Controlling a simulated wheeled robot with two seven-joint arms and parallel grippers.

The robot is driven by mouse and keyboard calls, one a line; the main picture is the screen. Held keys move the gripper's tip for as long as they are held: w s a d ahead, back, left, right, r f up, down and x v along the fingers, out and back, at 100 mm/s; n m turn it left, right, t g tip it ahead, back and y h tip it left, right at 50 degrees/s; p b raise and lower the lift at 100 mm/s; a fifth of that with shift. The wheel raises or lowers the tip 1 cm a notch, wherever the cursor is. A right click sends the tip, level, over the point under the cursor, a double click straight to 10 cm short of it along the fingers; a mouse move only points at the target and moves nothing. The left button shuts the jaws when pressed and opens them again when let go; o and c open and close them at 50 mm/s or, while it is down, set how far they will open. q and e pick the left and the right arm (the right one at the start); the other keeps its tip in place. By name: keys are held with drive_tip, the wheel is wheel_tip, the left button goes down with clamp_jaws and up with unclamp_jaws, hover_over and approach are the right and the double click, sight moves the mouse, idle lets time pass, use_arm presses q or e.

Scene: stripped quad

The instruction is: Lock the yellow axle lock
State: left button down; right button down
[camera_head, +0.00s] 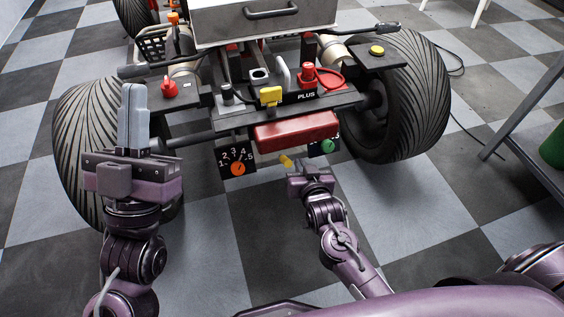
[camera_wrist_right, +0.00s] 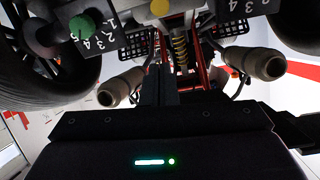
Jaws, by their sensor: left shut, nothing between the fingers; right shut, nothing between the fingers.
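A small yellow piece (camera_head: 287,161), likely the axle lock, shows below the red box at the front of the quad, between the two dials. A round yellow end (camera_wrist_right: 159,8), seemingly the same piece, is at the top of the right wrist view. My right gripper (camera_head: 297,170) is shut and empty close to the yellow piece; I cannot tell if they touch. Its shut fingers also show in the right wrist view (camera_wrist_right: 158,84). My left gripper (camera_head: 133,112) is shut and empty, pointing up before the left front wheel.
An orange dial (camera_head: 238,168) and a green dial (camera_head: 327,146) flank the yellow piece. A red box (camera_head: 295,131) hangs above it. A yellow block (camera_head: 271,96) and a yellow button (camera_head: 376,50) are higher up. Large tyres (camera_head: 405,95) stand at both sides.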

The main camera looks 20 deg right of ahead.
use_arm(q)
drive_tip(key=shift+s+a+r+h, duration=0.15)
drive_tip(key=shift+s+r+h, duration=0.15)
drive_tip(key=shift+s+r, duration=0.15)
use_arm(e)
drive_tip(key=shift+w+r, duration=0.15)
drive_tip(key=shift+r, duration=0.2)
